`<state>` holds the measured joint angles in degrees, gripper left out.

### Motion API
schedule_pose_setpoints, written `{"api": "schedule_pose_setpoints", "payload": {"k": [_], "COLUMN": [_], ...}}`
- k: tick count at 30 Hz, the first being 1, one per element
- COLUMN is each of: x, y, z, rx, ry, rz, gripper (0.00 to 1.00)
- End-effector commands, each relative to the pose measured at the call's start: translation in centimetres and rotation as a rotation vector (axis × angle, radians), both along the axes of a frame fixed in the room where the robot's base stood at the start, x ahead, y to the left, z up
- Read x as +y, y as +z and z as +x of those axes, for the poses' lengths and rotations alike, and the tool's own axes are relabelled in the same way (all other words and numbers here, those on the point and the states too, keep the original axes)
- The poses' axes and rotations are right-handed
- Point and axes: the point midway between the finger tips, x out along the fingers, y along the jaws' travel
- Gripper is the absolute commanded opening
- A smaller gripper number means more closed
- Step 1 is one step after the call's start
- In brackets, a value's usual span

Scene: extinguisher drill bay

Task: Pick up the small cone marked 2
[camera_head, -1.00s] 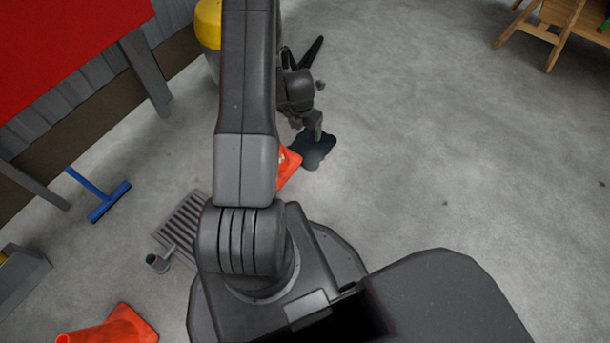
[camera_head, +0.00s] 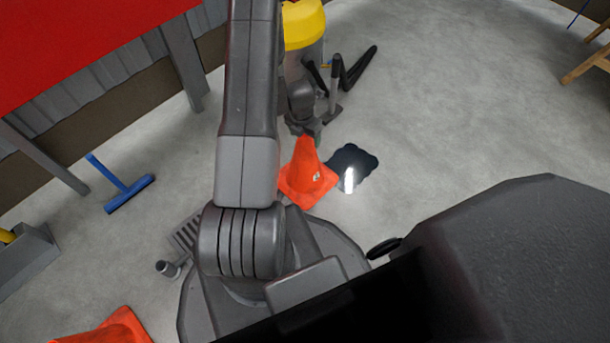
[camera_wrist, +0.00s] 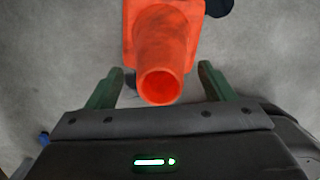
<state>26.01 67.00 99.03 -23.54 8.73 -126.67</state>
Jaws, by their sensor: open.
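My gripper (camera_wrist: 160,82) is open, with a finger on each side of the tip and no visible contact. Another orange cone (camera_head: 112,330) lies at the bottom left, partly cut off.
A dark puddle (camera_head: 352,162) lies right beside the cone. A floor grate (camera_head: 186,236), blue squeegee (camera_head: 125,190) and grey box (camera_head: 25,260) are left.

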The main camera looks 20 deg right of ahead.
Motion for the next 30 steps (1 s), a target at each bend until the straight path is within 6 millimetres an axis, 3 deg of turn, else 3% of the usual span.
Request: {"api": "schedule_pose_setpoints", "payload": {"k": [8, 18, 26, 30], "x": [-0.1, -0.1, -0.1, -0.1], "y": [-0.3, -0.3, -0.1, 1.1], "z": [0.0, 0.0, 0.1, 0.1], "rx": [-0.001, 0.0, -0.001, -0.002], "ry": [-0.001, -0.001, -0.001, -0.002], "rz": [-0.001, 0.0, -0.001, -0.001], "gripper": [0.76, 0.09, 0.08, 0.08]}}
